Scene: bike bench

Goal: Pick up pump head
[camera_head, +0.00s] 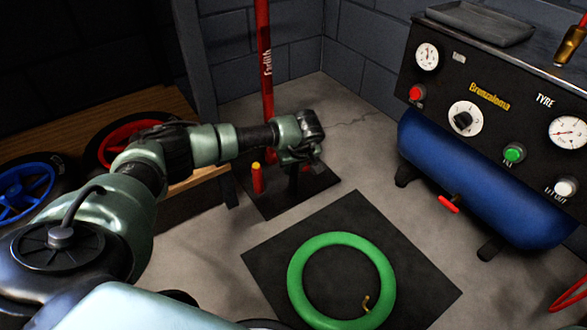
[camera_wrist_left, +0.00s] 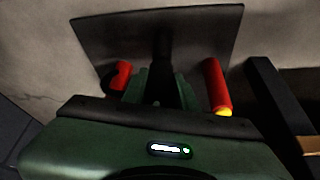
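My left gripper (camera_head: 308,158) points down over a dark base plate (camera_head: 292,205) beside the wall. In the left wrist view, a black upright part (camera_wrist_left: 163,62) stands between the gripper's green fingers (camera_wrist_left: 160,88). It may be the pump head or its holder; I cannot tell which, nor whether the fingers touch it. A red cylinder with a yellow tip (camera_head: 257,178) stands beside the gripper and also shows in the left wrist view (camera_wrist_left: 217,85). A second, shorter red part (camera_wrist_left: 121,76) is on the other side. My right gripper is not in view.
A red post (camera_head: 265,50) rises behind the gripper. A green inner tube (camera_head: 300,265) lies on a black mat (camera_head: 418,278). A blue compressor (camera_head: 450,175) with a control panel stands at right. A wooden bench (camera_head: 130,104) and wheels are at left.

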